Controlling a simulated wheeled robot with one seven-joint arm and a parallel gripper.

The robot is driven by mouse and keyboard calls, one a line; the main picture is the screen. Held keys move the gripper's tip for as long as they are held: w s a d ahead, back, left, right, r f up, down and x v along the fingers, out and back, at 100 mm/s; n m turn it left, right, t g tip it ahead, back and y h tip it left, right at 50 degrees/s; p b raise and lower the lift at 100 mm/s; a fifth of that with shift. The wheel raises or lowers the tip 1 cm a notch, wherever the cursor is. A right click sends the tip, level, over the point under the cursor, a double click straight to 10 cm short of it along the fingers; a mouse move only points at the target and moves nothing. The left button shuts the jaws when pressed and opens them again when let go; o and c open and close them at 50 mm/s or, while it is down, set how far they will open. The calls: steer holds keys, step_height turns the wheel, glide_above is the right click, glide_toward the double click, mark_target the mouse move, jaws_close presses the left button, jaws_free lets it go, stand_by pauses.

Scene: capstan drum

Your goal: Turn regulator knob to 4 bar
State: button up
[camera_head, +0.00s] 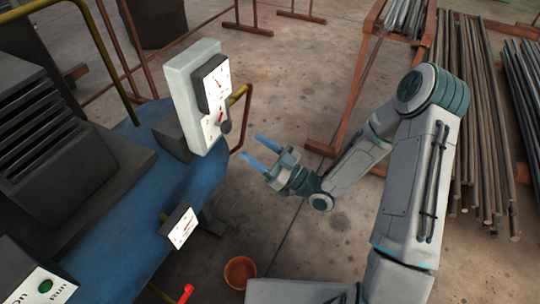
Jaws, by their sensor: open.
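The regulator panel (181,77) is a pale upright box at the upper middle left. A square gauge (216,84) with a white face and red needle sits on its upper part. Below it is a white dial plate (208,131) with a red pointer and a dark knob (226,127). The knob's setting is too small to read. My gripper (264,151) is open and empty, its two blue fingers pointing left toward the panel. It is apart from the knob, to its right and a little lower.
A blue tank (130,235) with dark machinery (55,150) fills the left. A small gauge box (180,226), a red lever (186,292) and an orange pot (239,271) are below. An orange rack (355,90) and metal rods (475,110) stand at right. Floor between is clear.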

steer(key=shift+v, duration=2.1)
